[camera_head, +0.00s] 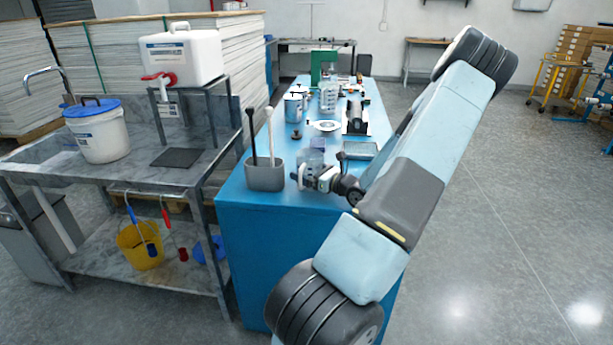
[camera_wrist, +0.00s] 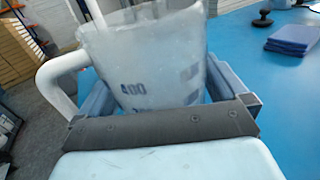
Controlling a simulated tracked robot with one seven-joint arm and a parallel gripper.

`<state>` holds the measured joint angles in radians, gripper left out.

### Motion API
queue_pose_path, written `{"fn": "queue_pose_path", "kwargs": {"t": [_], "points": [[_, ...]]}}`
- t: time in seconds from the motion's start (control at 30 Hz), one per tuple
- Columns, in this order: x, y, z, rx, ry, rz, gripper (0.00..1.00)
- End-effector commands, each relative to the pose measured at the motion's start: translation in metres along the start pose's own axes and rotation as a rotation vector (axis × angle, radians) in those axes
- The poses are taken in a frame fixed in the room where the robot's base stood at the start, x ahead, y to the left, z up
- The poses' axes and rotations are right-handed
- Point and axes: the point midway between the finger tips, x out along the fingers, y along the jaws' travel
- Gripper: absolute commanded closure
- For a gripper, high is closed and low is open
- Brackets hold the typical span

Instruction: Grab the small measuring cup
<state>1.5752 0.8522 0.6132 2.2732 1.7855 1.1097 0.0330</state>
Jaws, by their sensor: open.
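A translucent measuring cup (camera_head: 313,157) stands on the blue bench near its front end, right by my gripper (camera_head: 309,179). In the wrist view the cup (camera_wrist: 150,50) fills the middle, with dark printed marks including "400" and a pale handle (camera_wrist: 58,82) on the left. The lower part of the cup is hidden behind the dark edge of my gripper.
A grey holder (camera_head: 264,178) with a black and a white stick stands just left of the cup. Behind are a larger clear jug (camera_head: 328,98), metal cans (camera_head: 294,106), a white dish (camera_head: 325,126) and a dark roller device (camera_head: 356,118). Blue pads (camera_wrist: 294,37) lie to the right.

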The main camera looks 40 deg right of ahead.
Motion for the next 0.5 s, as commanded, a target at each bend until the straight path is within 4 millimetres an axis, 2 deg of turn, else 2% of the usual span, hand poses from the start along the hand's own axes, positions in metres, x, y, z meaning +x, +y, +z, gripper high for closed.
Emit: {"fn": "queue_pose_path", "kwargs": {"t": [0.2,0.5], "points": [[0.0009,-0.0001,0.0001,-0.001,0.000,0.000,0.01],[0.0008,0.0001,0.0000,0.000,0.001,0.000,0.30]]}}
